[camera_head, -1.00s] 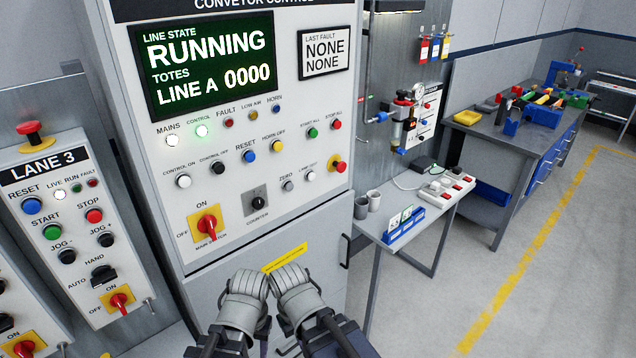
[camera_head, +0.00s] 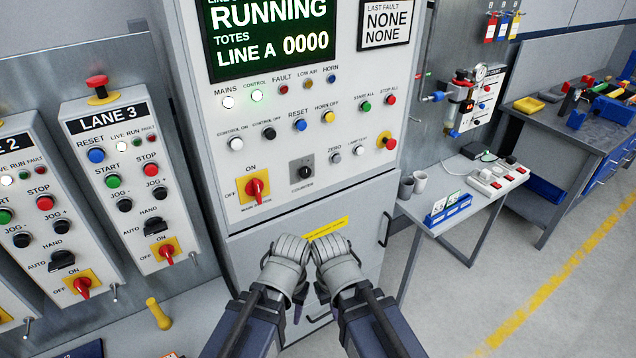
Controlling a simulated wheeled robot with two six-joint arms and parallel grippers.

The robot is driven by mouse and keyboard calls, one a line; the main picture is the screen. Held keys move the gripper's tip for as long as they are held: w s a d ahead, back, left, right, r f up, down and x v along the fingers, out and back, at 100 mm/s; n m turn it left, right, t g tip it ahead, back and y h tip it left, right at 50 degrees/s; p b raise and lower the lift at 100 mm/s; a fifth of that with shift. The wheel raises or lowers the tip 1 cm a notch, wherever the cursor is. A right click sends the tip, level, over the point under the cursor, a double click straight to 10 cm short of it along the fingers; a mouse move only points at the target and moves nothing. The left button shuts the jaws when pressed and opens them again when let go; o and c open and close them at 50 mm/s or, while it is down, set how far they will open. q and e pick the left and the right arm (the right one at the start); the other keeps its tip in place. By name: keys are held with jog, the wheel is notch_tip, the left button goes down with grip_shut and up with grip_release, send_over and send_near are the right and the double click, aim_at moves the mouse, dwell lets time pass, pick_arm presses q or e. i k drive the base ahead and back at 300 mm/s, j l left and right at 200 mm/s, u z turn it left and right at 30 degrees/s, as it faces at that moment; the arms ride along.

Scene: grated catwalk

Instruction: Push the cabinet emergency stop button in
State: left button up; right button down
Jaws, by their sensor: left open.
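The cabinet emergency stop button (camera_head: 388,142) is a red mushroom knob on a yellow disc at the right edge of the grey conveyor control cabinet (camera_head: 215,165). It is in full view; I cannot tell how far it stands out. My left gripper (camera_head: 289,250) is open and empty, low in front of the cabinet's lower door. My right gripper (camera_head: 330,248) is close beside it; whether its jaws are open is not clear. Both are below and left of the button in the picture, apart from it. The cabinet screen (camera_head: 270,38) reads RUNNING, LINE A 0000.
The red and yellow main switch (camera_head: 257,188) and several small buttons share the panel. The LANE 3 box (camera_head: 130,190) at left has its own red mushroom button (camera_head: 97,85) on top. A side table (camera_head: 475,205) with cups stands right of the cabinet. Floor further right is clear.

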aim_at(391, 144)
jog(key=i+l+z, duration=0.35)
jog(key=l, duration=0.2)
jog(key=i+l+z, duration=0.4)
jog(key=i+l, duration=0.05)
jog(key=l, duration=0.05)
